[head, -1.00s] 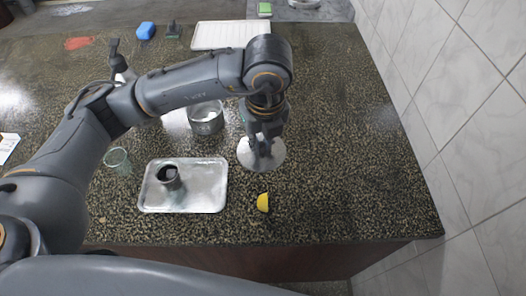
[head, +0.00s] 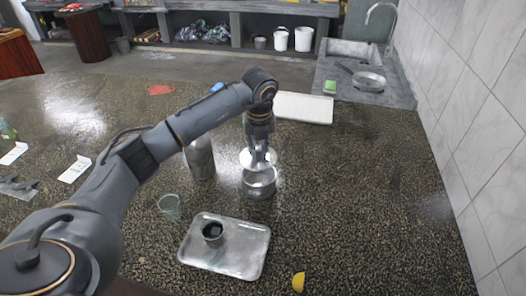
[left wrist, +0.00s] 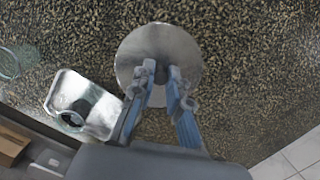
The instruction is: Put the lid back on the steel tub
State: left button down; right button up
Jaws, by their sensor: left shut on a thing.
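The round silver lid (head: 246,158) is held in my left gripper (head: 259,158), whose fingers are shut at its middle. In the head view the lid is just above the steel tub (head: 260,188), toward its back edge; whether they touch is hard to tell. The tub stands upright on the counter, part of its opening showing below the lid. In the left wrist view the lid (left wrist: 150,45) shows as a disc beyond my left fingers (left wrist: 160,90), and the tub is not seen. My right gripper is not in view.
A metal tray (head: 245,262) with a small dark cup (head: 213,232) sits in front of the tub. A green glass (head: 170,208) and a tall metal container (head: 200,160) stand to the left. A yellow piece (head: 298,282) lies front right. The counter's right side is clear.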

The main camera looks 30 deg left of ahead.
aim_at(259, 158)
pick_arm(q)
jog(key=shift+f+b, duration=1.75)
jog(key=shift+f, duration=1.15)
jog(key=shift+f+b, duration=0.15)
jog(key=shift+b, duration=0.15)
jog(key=c, duration=1.2)
grip_release()
jog(key=o, duration=0.5)
jog(key=shift+c, duration=0.2)
